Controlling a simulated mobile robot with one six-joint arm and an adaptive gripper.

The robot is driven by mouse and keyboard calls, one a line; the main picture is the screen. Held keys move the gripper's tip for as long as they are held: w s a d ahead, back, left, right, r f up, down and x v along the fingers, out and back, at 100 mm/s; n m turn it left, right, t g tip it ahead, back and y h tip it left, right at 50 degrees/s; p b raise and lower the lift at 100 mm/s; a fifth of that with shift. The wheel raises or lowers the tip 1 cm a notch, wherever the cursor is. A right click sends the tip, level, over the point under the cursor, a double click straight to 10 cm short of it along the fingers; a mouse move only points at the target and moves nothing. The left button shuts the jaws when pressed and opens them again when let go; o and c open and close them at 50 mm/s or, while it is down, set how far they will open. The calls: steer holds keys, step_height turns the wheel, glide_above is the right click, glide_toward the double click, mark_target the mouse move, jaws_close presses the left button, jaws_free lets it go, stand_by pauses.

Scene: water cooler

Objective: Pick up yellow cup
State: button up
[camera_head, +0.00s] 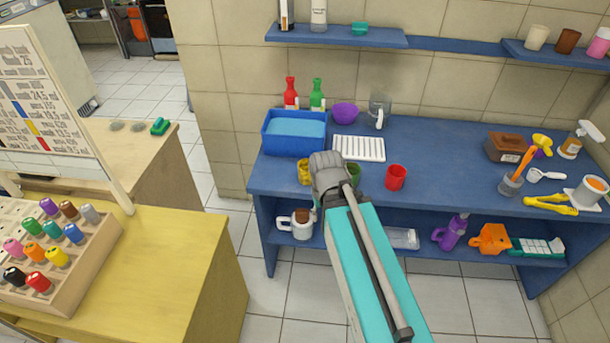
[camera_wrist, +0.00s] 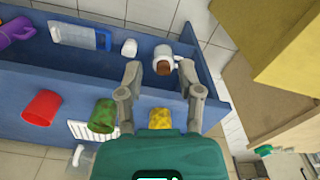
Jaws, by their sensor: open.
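The yellow cup (camera_head: 303,172) is at the front left edge of the blue counter, partly hidden behind my arm. In the wrist view the yellow cup (camera_wrist: 160,117) shows between the bases of my fingers, its lower part in the picture covered by the gripper body. My gripper (camera_wrist: 160,69) is open, with its two fingers spread and nothing visibly held. Whether the fingers are level with the cup or above it I cannot tell. A green cup (camera_wrist: 102,115) stands close beside the gripper; a red cup (camera_head: 396,177) is farther right.
A white drying rack (camera_head: 358,148), a blue basin (camera_head: 272,143) and a purple bowl (camera_head: 344,113) stand behind.

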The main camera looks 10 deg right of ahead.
step_height(320, 180, up, 4)
steer(key=f+t+p, duration=0.1)
steer(key=p, duration=0.2)
glide_above(299, 179)
steer(key=shift+s+r+n, duration=0.25)
steer(key=shift+n, duration=0.15)
steer(key=shift+f, duration=0.1)
steer(key=f+b, duration=0.5)
steer(key=w+f+b, duration=0.1)
steer(key=f+b, duration=0.2)
steer(key=shift+a+f, duration=0.1)
steer(key=shift+f, duration=0.1)
step_height(299, 179, down, 3)
steer(key=b, duration=0.3)
steer(key=shift+f+b, duration=0.2)
steer(key=shift+b, duration=0.15)
steer(key=shift+w+f+b, duration=0.1)
steer(key=shift+f+b, duration=0.8)
